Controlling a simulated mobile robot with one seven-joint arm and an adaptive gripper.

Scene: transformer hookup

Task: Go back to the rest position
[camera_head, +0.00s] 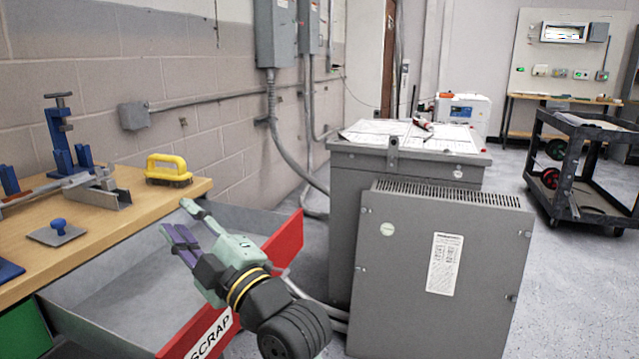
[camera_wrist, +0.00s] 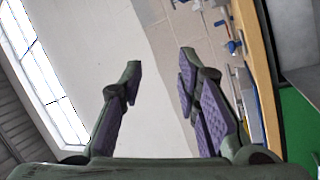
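My gripper (camera_head: 184,222) is in the lower middle of the head view, over the scrap bin (camera_head: 240,300) with the red front edge. Its fingers point up and left toward the workbench edge. In the wrist view my gripper (camera_wrist: 160,75) shows its two purple-padded fingers spread apart with nothing between them. It is open and empty. It seems to touch nothing, though its exact height over the bin is hard to tell.
A wooden workbench (camera_head: 110,228) on the left holds a yellow-handled brush (camera_head: 168,170), a blue vise (camera_head: 60,135) and a blue-knobbed plate (camera_head: 57,231). A grey transformer cabinet (camera_head: 400,270) stands close right of my arm. A black cart (camera_head: 575,165) stands far right, with open floor before it.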

